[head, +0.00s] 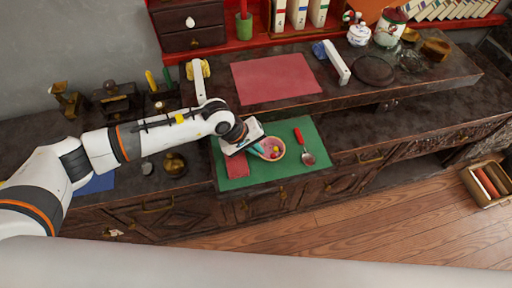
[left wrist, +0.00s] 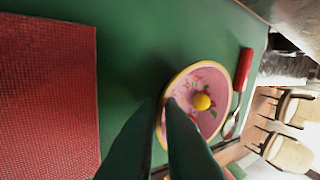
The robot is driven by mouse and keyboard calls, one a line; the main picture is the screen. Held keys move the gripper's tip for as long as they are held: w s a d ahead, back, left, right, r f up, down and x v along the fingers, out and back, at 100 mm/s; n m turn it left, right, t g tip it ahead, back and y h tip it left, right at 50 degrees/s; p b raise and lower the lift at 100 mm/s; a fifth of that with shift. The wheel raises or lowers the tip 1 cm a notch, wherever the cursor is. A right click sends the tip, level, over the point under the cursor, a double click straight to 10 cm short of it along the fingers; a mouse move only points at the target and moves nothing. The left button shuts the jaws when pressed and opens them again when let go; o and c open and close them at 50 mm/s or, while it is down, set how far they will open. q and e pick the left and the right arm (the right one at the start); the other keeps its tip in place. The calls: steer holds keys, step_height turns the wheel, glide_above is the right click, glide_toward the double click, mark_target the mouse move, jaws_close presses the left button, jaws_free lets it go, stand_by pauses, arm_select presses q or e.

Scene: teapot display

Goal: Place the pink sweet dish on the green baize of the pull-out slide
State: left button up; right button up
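The pink sweet dish (head: 278,142) is at the green baize (head: 298,182) of the pull-out slide, with small coloured sweets inside. In the left wrist view the dish (left wrist: 208,80) has a yellowish rim, and a yellow ball lies in it. My left gripper (head: 256,149) is at the dish's left side. In the left wrist view its dark green fingers (left wrist: 168,105) are close together with the near rim between them, one inside the dish and one outside. Whether the dish's base touches the baize is hard to tell. My right gripper is not in view.
A red-handled spoon (head: 304,146) lies on the baize right of the dish; its handle shows in the left wrist view (left wrist: 244,68). A red cloth (head: 236,166) lies left of the dish. A larger red mat (head: 275,78) is on the upper shelf behind.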

arm_select(q)
steer(key=o, duration=0.4)
steer(key=shift+r, duration=0.1)
steer(key=shift+r+p, duration=0.2)
steer(key=shift+p, duration=0.1)
steer(key=b+v, duration=0.2)
steer(key=v, duration=0.9)
steer(key=shift+a+r, duration=0.15)
steer(key=shift+r, duration=0.15)
